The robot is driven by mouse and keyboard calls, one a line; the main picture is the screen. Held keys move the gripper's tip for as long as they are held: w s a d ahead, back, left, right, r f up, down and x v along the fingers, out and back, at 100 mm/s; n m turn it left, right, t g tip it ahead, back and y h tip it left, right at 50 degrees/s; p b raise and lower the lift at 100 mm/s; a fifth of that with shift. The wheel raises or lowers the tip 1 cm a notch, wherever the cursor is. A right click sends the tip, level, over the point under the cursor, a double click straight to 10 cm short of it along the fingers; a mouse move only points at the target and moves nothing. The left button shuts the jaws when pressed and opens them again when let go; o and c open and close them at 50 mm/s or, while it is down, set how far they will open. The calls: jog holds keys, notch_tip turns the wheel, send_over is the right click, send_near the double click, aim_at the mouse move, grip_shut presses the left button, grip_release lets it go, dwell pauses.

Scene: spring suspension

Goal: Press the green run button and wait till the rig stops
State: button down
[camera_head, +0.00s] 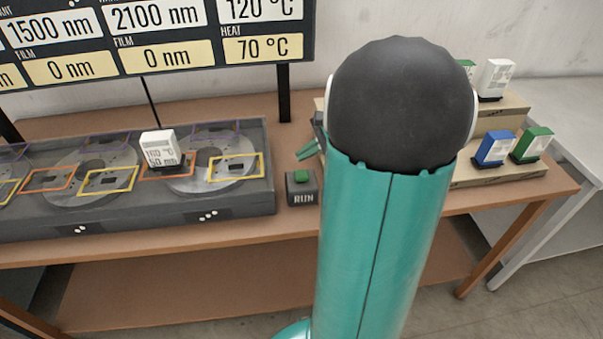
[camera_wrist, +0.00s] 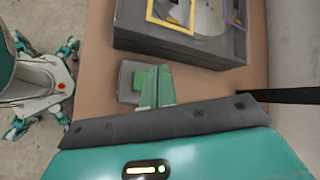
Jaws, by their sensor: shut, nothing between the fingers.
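The green run button (camera_head: 301,176) sits on a small dark box (camera_head: 303,194) marked RUN, at the right end of the grey rig (camera_head: 235,207). My gripper (camera_head: 308,150) is shut and empty; its green fingertips show just above and behind the button in the head view. In the wrist view my gripper (camera_wrist: 157,88) lies right beside the green button (camera_wrist: 139,80) and partly over its box (camera_wrist: 126,92). I cannot tell whether the tips touch the button. A white block (camera_head: 158,144) reading 100 °C and 50 nm stands on the rig among coloured frames.
A dark board (camera_head: 150,35) behind the rig shows 1500 nm, 2100 nm, 120 °C, FILM 0 nm and HEAT 70 °C. Blue (camera_head: 494,148), green (camera_head: 533,145) and white (camera_head: 495,78) blocks stand on stepped shelves at the right. My arm hides part of the bench (camera_head: 300,228).

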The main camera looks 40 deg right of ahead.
aim_at(306, 174)
jog(key=shift+f, duration=1.6)
jog(key=shift+f, duration=0.1)
dwell(0.7)
jog(key=shift+f, duration=0.3)
jog(key=shift+f, duration=0.55)
dwell(0.8)
jog(key=shift+r, duration=1)
jog(key=shift+r, duration=2.5)
